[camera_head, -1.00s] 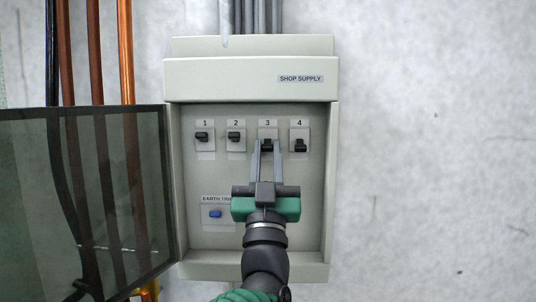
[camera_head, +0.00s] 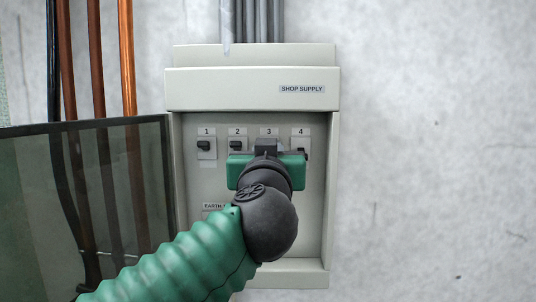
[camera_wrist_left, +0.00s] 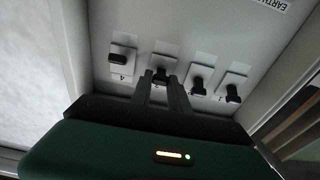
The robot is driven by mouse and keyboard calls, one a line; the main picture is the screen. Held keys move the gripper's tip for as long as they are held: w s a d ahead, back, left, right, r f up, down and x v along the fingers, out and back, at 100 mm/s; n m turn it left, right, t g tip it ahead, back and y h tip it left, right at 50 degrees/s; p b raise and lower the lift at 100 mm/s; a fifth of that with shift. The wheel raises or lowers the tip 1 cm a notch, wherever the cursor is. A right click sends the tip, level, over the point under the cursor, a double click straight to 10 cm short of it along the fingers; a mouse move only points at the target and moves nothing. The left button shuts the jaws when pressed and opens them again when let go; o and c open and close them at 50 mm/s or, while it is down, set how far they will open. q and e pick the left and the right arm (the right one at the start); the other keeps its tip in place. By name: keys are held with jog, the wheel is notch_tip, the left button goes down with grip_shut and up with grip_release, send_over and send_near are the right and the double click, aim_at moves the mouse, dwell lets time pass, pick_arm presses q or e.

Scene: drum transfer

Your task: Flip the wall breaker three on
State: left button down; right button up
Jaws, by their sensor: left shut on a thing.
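The grey wall panel (camera_head: 250,76) marked SHOP SUPPLY holds a row of numbered breakers. My left gripper (camera_head: 266,148) covers breaker three in the head view, so only its number label (camera_head: 268,131) shows there. In the left wrist view the panel is upside down. There my left gripper (camera_wrist_left: 160,76) has its fingers closed on either side of the black toggle of breaker three (camera_wrist_left: 165,48). That toggle sits at the label end of its plate, like breakers one (camera_wrist_left: 233,92) and two (camera_wrist_left: 197,86). Breaker four (camera_wrist_left: 118,58) has its toggle at the opposite end.
The tinted panel door (camera_head: 85,200) stands open to the left. Copper and dark pipes (camera_head: 95,60) run down the wall behind it. Grey conduits (camera_head: 262,20) enter the panel top. My left arm hides the panel's lower part. The wall (camera_head: 430,150) to the right is clear.

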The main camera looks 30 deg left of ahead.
pick_arm(q)
jog(key=shift+w+r+g+h, duration=0.15)
jog(key=shift+r+g+h, duration=0.25)
jog(key=shift+g+h, duration=0.55)
jog(key=shift+a+g, duration=0.1)
jog(key=shift+g, duration=0.55)
jog(key=c, duration=1.3)
grip_release()
jog(key=shift+c, duration=0.2)
jog(key=shift+o, duration=0.5)
jog(key=shift+w+a, duration=0.1)
jog(key=shift+w, duration=0.15)
jog(key=b+v, duration=0.3)
jog(key=v, duration=0.9)
jog(key=shift+d+f, duration=0.15)
jog(key=shift+d, duration=0.1)
